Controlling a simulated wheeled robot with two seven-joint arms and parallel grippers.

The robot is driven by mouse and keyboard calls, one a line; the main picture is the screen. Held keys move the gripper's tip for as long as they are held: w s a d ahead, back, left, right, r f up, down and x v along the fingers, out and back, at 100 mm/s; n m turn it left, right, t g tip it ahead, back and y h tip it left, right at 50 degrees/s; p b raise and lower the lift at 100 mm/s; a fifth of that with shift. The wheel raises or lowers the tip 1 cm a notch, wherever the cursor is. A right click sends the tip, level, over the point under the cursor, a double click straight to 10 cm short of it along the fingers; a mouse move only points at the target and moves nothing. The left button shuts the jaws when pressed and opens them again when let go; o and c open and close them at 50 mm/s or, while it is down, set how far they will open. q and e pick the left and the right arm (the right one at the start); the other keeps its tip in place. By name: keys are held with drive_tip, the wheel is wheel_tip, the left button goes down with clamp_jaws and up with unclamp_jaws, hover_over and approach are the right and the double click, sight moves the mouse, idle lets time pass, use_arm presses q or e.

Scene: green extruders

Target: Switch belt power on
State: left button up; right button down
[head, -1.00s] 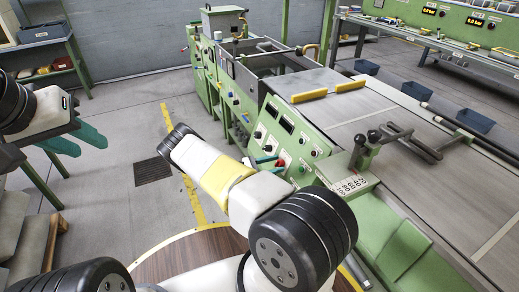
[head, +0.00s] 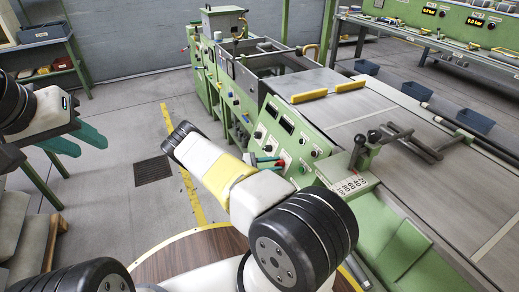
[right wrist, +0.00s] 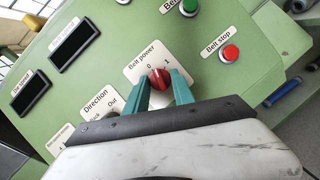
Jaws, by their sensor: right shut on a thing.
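The belt power switch is a red rotary knob (right wrist: 160,78) on a white plate (right wrist: 146,62) marked "Belt power", 0 and 1. It sits on the sloped green panel (head: 290,130). My right gripper (right wrist: 161,84) is shut on the knob, one teal finger on each side. I cannot tell for sure whether the knob points to 0 or 1. In the head view my right gripper (head: 266,161) is at the panel's lower part, partly behind my own wrist. My left gripper (head: 92,147) is open and empty at the far left, away from the machine.
A red belt stop button (right wrist: 229,53) and a green button (right wrist: 189,7) are close to the knob. A Direction switch plate (right wrist: 98,103) lies left, partly hidden by my gripper. A lever (head: 358,152) stands right of the panel. Open floor lies left of the machine.

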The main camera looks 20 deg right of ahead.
drive_tip(key=m, duration=0.2)
drive_tip(key=m+g+y, duration=0.1)
drive_tip(key=m, duration=0.2)
drive_tip(key=shift+w+r+y, duration=0.15)
drive_tip(key=shift+y, duration=0.15)
drive_tip(key=m+y, duration=0.1)
drive_tip(key=m, duration=0.3)
drive_tip(key=shift+r+g, duration=0.1)
drive_tip(key=shift+g, duration=0.3)
drive_tip(key=shift+m+y, duration=0.3)
drive_tip(key=shift+m, duration=0.1)
drive_tip(key=c, duration=1.1)
unclamp_jaws()
drive_tip(key=v, duration=0.7)
drive_tip(key=shift+w+a, duration=0.15)
drive_tip(key=shift+a, duration=0.15)
drive_tip(key=shift+r, duration=0.1)
